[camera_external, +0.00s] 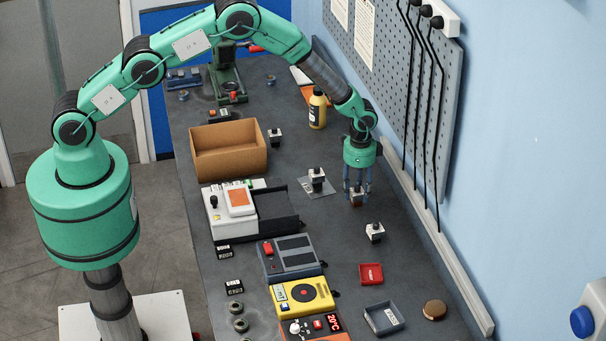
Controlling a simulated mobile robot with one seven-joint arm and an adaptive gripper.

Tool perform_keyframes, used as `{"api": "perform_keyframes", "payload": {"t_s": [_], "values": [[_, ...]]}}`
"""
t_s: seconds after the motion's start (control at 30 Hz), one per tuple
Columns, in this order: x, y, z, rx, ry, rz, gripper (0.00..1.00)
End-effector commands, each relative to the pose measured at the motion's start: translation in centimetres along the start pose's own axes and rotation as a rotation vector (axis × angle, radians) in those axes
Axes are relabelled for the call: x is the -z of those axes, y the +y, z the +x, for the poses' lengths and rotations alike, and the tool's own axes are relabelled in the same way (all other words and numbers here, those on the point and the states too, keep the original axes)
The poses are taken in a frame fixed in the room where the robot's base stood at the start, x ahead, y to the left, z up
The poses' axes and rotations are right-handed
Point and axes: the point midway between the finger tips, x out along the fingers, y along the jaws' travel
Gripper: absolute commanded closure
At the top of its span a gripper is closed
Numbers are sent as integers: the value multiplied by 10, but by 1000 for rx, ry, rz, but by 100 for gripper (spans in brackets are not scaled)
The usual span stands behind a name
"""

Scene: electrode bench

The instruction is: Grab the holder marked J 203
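My gripper (357,194) points straight down over the right part of the bench. Its fingers are on both sides of a small holder (357,197) with a pale block and dark parts. I cannot tell whether the fingers touch it. Similar holders with black tops stand at the back (275,138), on a grey square plate to the left of my gripper (317,181), and in front to the right (375,233). The markings are too small to read, so I cannot tell which holder is J 203.
A cardboard box (228,163) and a yellow bottle (317,109) stand further back. A white device (228,212), grey unit (290,256) and yellow device (302,295) line the left side. A red tray (371,274) and grey tray (384,319) lie in front. A pegboard wall (395,80) rises close on the right.

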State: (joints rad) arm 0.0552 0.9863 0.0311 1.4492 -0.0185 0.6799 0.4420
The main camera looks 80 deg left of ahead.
Motion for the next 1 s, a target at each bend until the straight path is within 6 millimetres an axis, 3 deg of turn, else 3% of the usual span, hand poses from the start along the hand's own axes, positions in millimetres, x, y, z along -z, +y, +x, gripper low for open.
{"api": "perform_keyframes", "payload": {"t_s": [0.03,0.17,0.67,1.0], "values": [[0,0,0,0,0,0,76],[0,0,0,0,-1,0,100],[1,0,-7,1,2,0,100],[1,0,-38,1,3,0,100]]}}
